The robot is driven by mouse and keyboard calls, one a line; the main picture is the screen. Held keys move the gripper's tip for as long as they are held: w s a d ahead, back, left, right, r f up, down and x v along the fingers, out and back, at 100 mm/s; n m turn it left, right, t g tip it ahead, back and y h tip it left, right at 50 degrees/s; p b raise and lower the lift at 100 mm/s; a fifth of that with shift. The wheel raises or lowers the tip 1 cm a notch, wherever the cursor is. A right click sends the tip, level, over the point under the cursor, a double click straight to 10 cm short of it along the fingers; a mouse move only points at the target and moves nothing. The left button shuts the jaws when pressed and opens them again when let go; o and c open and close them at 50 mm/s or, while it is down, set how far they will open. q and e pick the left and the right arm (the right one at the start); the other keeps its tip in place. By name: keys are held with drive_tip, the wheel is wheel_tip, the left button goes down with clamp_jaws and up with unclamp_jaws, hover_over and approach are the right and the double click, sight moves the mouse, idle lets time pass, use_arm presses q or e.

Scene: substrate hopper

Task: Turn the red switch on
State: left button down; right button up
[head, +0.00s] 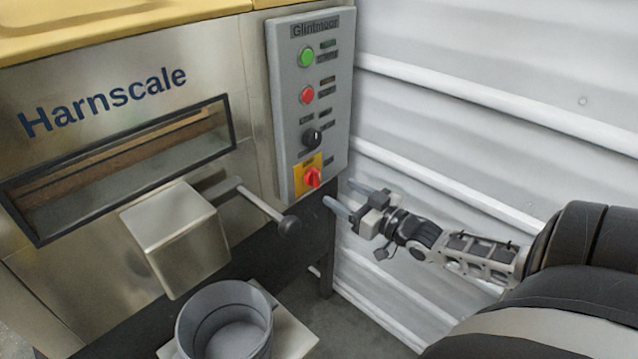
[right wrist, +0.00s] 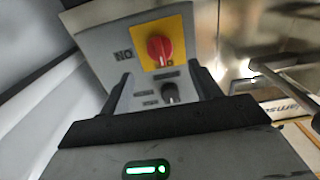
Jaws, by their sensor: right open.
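The red switch (head: 312,178) is a rotary knob on a yellow plate, low on the grey control panel (head: 284,120). In the right wrist view the red switch (right wrist: 159,50) shows beyond the fingers, with the letters "NO" beside its plate. Whether it stands at on or off I cannot tell. My right gripper (head: 343,197) is open and empty, just right of the panel's lower edge, apart from the switch. Its two fingers also show in the right wrist view (right wrist: 163,87), pointing at the panel. My left gripper is not in view.
Above the switch are a black knob (head: 312,138), a red button (head: 307,95) and a green button (head: 306,57). A lever with a black ball (head: 289,226) sticks out below the panel. A grey bucket (head: 265,322) stands below the metal chute (head: 176,238). A ribbed white wall (head: 480,120) is at right.

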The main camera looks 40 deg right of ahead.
sight(319, 180)
drive_tip(key=w, duration=0.2)
drive_tip(key=w+b, duration=0.1)
drive_tip(key=w, duration=0.5)
drive_tip(key=shift+w+a+b, duration=0.15)
drive_tip(key=shift+a+b, duration=0.2)
drive_tip(key=c, duration=1)
